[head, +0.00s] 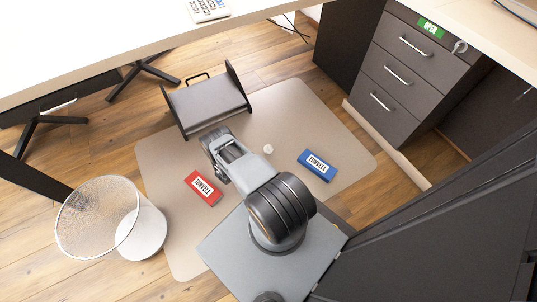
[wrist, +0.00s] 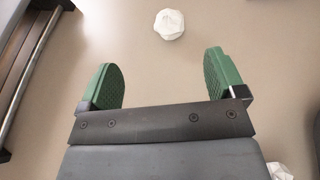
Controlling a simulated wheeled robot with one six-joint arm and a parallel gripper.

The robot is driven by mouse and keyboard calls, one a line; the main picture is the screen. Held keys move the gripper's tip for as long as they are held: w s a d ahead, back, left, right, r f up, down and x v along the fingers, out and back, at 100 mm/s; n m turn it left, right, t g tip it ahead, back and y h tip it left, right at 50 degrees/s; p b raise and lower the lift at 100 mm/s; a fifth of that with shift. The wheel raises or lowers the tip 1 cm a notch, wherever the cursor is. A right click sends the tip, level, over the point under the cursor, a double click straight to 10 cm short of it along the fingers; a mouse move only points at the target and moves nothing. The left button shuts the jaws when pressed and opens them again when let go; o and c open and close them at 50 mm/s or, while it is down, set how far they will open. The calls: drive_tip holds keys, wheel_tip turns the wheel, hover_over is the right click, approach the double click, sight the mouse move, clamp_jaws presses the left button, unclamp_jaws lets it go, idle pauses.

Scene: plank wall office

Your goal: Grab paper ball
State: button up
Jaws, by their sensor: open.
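A small crumpled white paper ball (head: 268,149) lies on the beige floor mat, just right of my arm in the head view. In the wrist view a white paper ball (wrist: 169,24) lies at the top centre, beyond the green fingertips and roughly in line with the gap between them. My gripper (wrist: 162,62) is open and empty, its two green pads wide apart. A second white crumpled piece (wrist: 280,171) is cut off at the bottom right of the wrist view. In the head view my arm hides the fingertips.
A dark footrest (head: 207,104) stands behind my gripper. A red box (head: 203,188) and a blue box (head: 317,165) lie on the mat (head: 160,160). A wire mesh basket (head: 98,215) stands at the left, a drawer cabinet (head: 400,70) at the back right, and a desk top (head: 130,30) overhead.

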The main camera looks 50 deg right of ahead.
drive_tip(key=b, duration=0.1)
approach(266, 150)
drive_tip(key=shift+n, duration=0.4)
drive_tip(key=d+f+b, duration=0.2)
drive_tip(key=d, duration=0.1)
drive_tip(key=shift+d+f, duration=0.3)
drive_tip(key=shift+f, duration=0.05)
drive_tip(key=shift+b+x, duration=1.7)
drive_tip(key=shift+x, duration=1)
drive_tip(key=shift+w+d, duration=0.15)
drive_tip(key=shift+d, duration=0.45)
drive_tip(key=c, duration=1)
drive_tip(key=shift+r, duration=0.2)
